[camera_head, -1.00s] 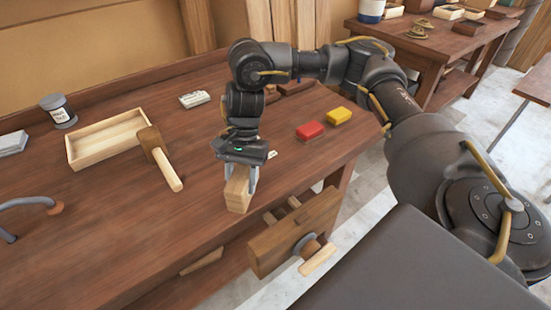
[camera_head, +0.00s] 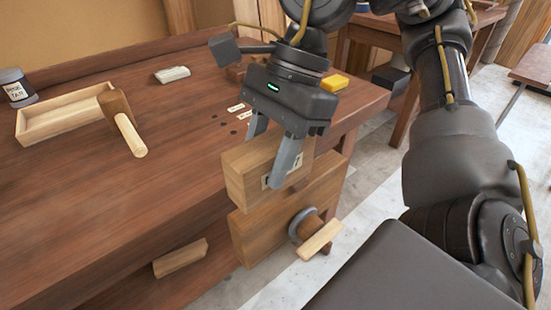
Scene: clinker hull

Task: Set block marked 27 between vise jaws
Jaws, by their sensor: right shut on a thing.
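My right gripper (camera_head: 268,160) is shut on a light wooden block (camera_head: 237,178), with one finger across its front face. The gripper holds the block upright at the bench's front edge, over the vise. The vise's wooden front jaw (camera_head: 262,239) shows just below the block, with its screw and pale handle (camera_head: 320,240) in front. The block hides the jaw gap, so I cannot tell whether its bottom is inside. My left gripper is not in view.
The bench's front left is clear.

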